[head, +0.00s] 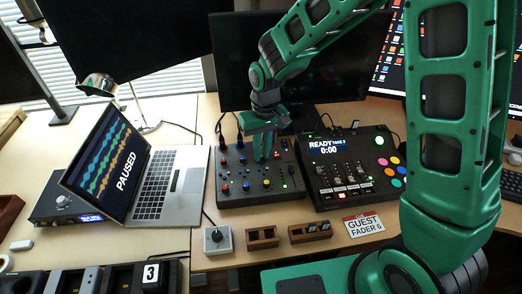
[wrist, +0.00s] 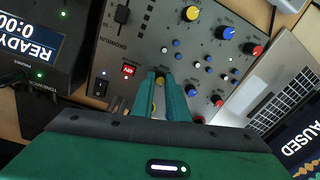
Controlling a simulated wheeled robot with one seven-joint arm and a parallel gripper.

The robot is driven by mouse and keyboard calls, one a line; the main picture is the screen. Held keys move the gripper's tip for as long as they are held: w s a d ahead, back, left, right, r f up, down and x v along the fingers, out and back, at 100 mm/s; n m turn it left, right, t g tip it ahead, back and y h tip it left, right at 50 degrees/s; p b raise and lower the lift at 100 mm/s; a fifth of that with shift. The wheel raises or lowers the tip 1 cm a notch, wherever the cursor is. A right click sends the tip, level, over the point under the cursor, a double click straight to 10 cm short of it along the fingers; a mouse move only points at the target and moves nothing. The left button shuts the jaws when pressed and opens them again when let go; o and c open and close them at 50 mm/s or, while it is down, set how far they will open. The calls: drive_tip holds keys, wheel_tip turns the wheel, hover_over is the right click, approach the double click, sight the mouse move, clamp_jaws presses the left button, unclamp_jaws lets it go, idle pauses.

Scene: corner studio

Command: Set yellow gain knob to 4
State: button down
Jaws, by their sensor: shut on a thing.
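The mixer (head: 294,190) is a dark grey box with rows of coloured knobs on the table; it also shows in the wrist view (wrist: 140,50). My gripper (head: 262,156) points down onto its panel. In the wrist view my gripper (wrist: 169,80) is shut on a small yellow knob (wrist: 160,82), of which only a sliver shows between the green fingers. In the head view the fingers hide this knob. Its pointer and scale cannot be read. Another, larger yellow knob (wrist: 190,13) stands apart at the end of the front row, beside a blue knob (wrist: 228,33).
Small blue and red knobs surround the fingers closely. A red lit switch (wrist: 128,71) and a fader (wrist: 122,14) are nearby. An open laptop (head: 170,185) stands left, a recorder with pads (head: 345,165) right. A grey knob box (head: 217,240) and wooden blocks (head: 262,237) lie in front.

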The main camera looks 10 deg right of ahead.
drive_tip(key=shift+w+r, duration=0.15)
drive_tip(key=shift+w, duration=0.15)
drive_tip(key=c, duration=1.8)
unclamp_jaws()
drive_tip(key=shift+c, duration=0.2)
drive_tip(key=shift+o, duration=0.5)
drive_tip(key=shift+s, duration=0.1)
wheel_tip(320, 180, up, 11)
drive_tip(key=shift+d+f, duration=0.2)
drive_tip(key=shift+d, duration=0.1)
